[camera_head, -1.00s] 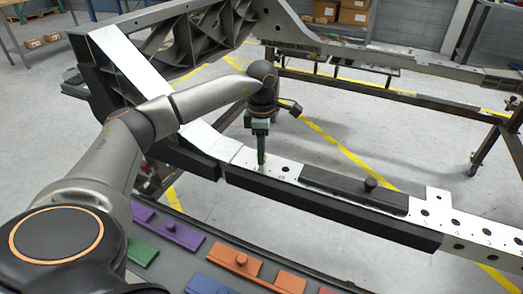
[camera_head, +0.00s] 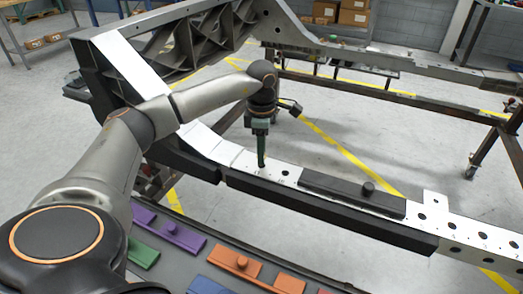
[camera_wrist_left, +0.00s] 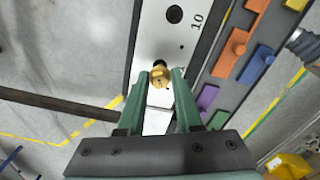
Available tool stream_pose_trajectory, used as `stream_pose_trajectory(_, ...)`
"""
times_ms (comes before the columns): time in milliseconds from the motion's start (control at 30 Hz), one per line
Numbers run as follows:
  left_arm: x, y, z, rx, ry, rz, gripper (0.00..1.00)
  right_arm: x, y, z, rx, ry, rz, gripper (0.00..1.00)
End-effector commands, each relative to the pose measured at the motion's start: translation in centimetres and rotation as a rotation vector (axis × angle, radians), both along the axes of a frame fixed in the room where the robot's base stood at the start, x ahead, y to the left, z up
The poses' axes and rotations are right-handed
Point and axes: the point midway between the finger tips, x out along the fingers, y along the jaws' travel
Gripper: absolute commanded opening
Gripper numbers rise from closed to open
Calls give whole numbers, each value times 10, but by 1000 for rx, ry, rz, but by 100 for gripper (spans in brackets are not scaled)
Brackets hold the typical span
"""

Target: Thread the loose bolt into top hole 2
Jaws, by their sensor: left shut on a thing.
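My left gripper (camera_head: 261,164) points down at the white top plate of the chassis rail (camera_head: 245,160). It also shows in the left wrist view (camera_wrist_left: 164,75), with green fingers shut on a gold bolt head (camera_wrist_left: 160,77). A dark part shows just beyond the gold head; I cannot tell if it is the shank or a hole. The bolt is over or at the plate; contact is unclear. A dark hole (camera_wrist_left: 174,14) lies farther along the plate, beside a printed "10". Hole 2 cannot be identified. My right gripper is out of view.
A black bar with a knob (camera_head: 352,190) lies on the rail right of the gripper. A tray in front holds purple (camera_head: 180,236), green (camera_head: 143,254) and orange (camera_head: 235,262) blocks. More holes (camera_head: 454,231) run along the right end of the rail.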

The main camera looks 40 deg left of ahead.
Motion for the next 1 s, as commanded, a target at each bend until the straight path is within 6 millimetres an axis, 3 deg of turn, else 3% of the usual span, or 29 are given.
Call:
stream_pose_trajectory(600,0,0,35,0,-1,0,0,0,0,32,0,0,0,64)
stream_pose_trajectory(1000,0,0,36,0,-1,0,0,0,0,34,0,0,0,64)
